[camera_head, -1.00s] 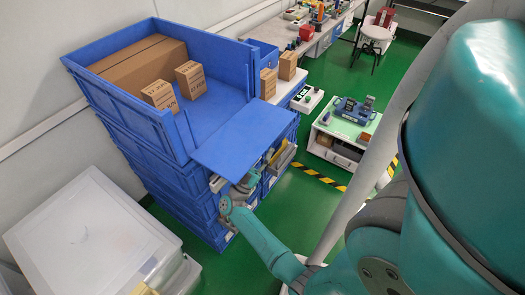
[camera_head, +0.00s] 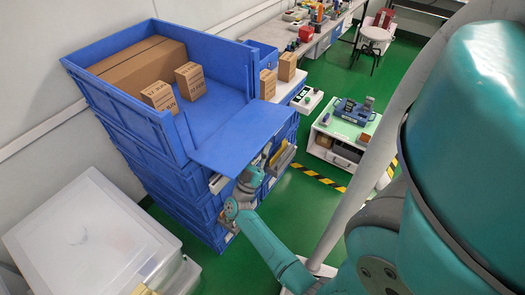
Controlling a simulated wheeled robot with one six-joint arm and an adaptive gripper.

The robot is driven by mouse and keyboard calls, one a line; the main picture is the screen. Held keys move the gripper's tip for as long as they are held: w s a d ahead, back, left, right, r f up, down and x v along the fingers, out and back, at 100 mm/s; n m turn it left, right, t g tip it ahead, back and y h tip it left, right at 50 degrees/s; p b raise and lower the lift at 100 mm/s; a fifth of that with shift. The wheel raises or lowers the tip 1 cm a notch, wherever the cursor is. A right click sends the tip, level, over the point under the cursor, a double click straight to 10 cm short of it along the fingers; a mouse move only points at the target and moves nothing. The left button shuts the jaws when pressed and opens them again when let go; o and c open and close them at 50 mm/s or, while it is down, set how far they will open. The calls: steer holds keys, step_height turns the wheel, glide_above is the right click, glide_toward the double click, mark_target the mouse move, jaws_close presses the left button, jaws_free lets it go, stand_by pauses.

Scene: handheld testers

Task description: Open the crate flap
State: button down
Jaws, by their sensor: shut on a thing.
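The blue crate (camera_head: 112,110) sits on top of a stack of blue crates at the left. Its front flap (camera_head: 238,138) is swung outward and down, tilted a little below level, and leaves the front of the crate open. My gripper (camera_head: 247,180) is below the flap's outer edge; its fingertips are partly hidden by the flap. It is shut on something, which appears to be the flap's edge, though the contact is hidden. Inside the crate are a long brown carton (camera_head: 138,66) and two small cartons (camera_head: 160,95) (camera_head: 190,80).
A translucent lidded bin (camera_head: 90,235) stands at the lower left. Two cartons (camera_head: 268,83) (camera_head: 287,67) stand right of the crate. A low white cart (camera_head: 340,135) with a blue device is further right.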

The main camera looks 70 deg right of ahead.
steer(key=shift+r+n, duration=0.2)
steer(key=shift+n, duration=0.1)
steer(key=c, duration=1.2)
jaws_free()
steer(key=v, duration=1.2)
